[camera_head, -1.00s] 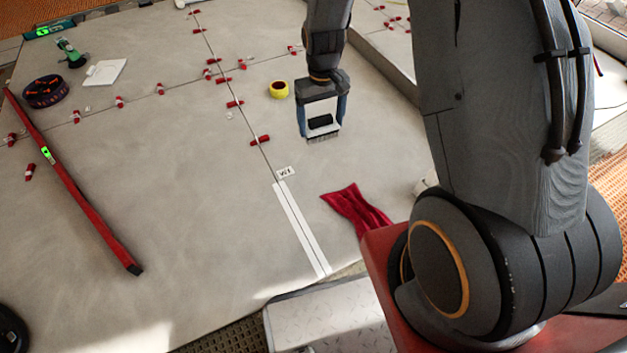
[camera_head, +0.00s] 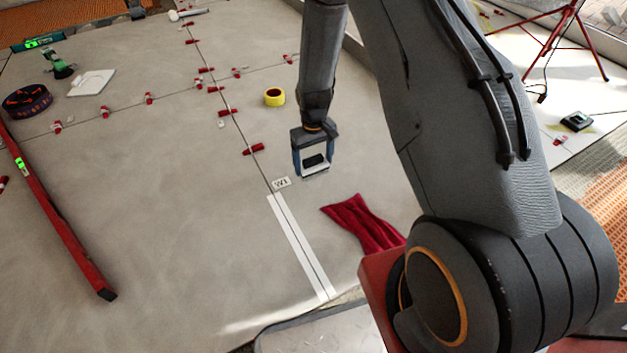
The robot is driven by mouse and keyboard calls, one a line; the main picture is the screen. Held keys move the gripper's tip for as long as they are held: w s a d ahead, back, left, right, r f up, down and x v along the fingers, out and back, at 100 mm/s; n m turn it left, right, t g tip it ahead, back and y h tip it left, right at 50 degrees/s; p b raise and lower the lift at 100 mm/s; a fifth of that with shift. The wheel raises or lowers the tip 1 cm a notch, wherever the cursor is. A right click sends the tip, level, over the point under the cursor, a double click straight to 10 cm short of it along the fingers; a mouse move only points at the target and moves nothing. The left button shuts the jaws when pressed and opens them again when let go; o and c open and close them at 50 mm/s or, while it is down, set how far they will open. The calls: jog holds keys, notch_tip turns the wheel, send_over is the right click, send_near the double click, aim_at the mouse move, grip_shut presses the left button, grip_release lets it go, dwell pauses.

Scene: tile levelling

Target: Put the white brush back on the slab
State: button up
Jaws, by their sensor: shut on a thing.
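My gripper (camera_head: 313,164) is over the large grey slab (camera_head: 170,230), right of its long middle joint. It is shut on the white brush (camera_head: 316,172), a small pale block with a dark part between the fingers. The brush hangs bristles down, close above or on the slab; I cannot tell whether it touches. The fingers hide part of it.
A dark red cloth (camera_head: 362,222) lies right of the strips. A yellow tape roll (camera_head: 274,97) and several red clips stand behind the gripper. A long red level (camera_head: 60,220) lies at left. The slab between the level and the strips is clear.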

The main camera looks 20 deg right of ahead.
aim_at(314, 175)
notch_tip(314, 175, down, 7)
jog(key=b, duration=0.3)
jog(key=shift+r, duration=0.1)
jog(key=o, duration=1.3)
